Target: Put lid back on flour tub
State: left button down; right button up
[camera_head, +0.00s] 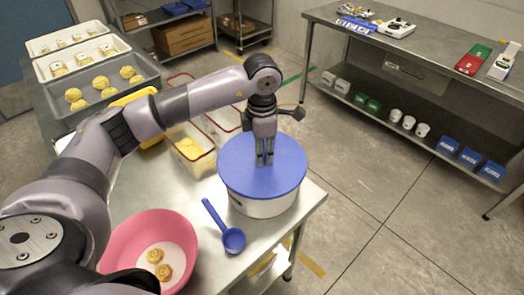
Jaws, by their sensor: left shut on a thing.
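The flour tub (262,206) is a round white container at the right end of the steel table. The blue lid (285,168) is a flat disc that covers the top of the tub; whether it is fully seated I cannot tell. My left gripper (264,162) points straight down over the lid's middle, with its fingers close together at the lid's top. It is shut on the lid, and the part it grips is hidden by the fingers. My right gripper is not in view.
A blue scoop (233,239) lies in front of the tub. A pink bowl (113,243) with pastries stands at front left. Red-rimmed clear containers (190,148) and pastry trays (92,92) sit behind. A steel bench (450,68) stands at the back right, past open floor.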

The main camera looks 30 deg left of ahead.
pick_arm(q)
jog(key=shift+f+b, duration=0.15)
jog(key=shift+b, duration=0.35)
dwell(0.9)
dwell(0.4)
jog(key=c, duration=1.2)
grip_release()
jog(key=shift+o, duration=0.4)
jog(key=o, duration=0.4)
jog(key=shift+r+p, duration=1.95)
jog(key=shift+r, duration=1.6)
